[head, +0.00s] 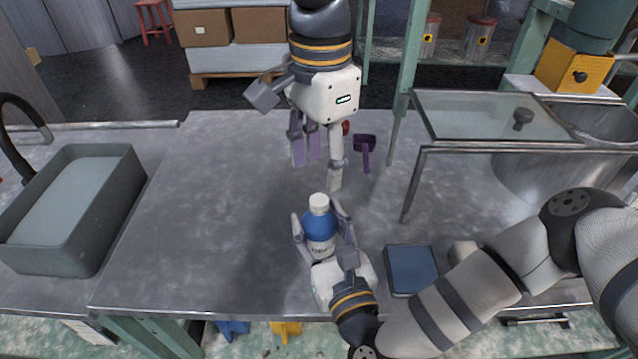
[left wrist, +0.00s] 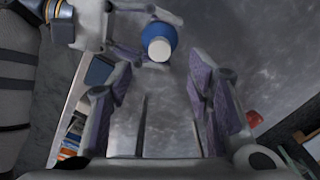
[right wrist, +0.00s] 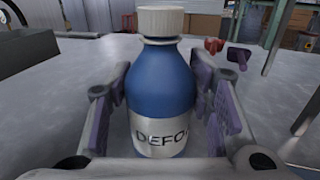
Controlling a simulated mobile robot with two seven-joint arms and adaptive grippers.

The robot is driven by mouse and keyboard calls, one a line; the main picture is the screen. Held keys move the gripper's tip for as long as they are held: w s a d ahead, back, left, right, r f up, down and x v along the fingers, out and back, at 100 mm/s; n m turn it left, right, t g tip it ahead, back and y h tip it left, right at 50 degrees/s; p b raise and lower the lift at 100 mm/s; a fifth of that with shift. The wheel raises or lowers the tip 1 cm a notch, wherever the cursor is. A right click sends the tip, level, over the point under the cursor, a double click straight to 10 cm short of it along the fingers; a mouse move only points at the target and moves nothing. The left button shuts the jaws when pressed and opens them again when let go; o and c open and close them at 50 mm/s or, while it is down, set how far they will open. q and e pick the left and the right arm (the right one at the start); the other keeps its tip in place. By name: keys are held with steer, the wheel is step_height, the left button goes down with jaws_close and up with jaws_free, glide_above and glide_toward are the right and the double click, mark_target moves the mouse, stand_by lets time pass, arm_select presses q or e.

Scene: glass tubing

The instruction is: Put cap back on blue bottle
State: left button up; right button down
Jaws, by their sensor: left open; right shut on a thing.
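The blue bottle (head: 320,232) stands upright near the front middle of the metal table, with a silver label reading "DEFO…". A white ribbed cap (head: 319,203) sits on top of its neck; I cannot tell whether it is tight. It also shows in the right wrist view (right wrist: 160,20) and from above in the left wrist view (left wrist: 159,50). My right gripper (head: 322,238) is shut around the bottle's body, one finger on each side. My left gripper (head: 316,168) is open and empty, behind the bottle and apart from the cap, fingers pointing down.
A purple scoop (head: 365,146) and a small red object (head: 346,127) lie behind my left gripper. A dark blue box-like object (head: 411,270) lies right of the bottle. A grey basin (head: 70,210) stands at left, a glass-topped frame (head: 490,118) at right. The table left of the bottle is clear.

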steer(key=shift+f, duration=0.1)
arm_select(q)
step_height(320, 180, up, 6)
steer(key=shift+f, duration=0.25)
arm_select(e)
steer(key=c, duration=0.7)
jaws_free()
steer(key=v, duration=1.2)
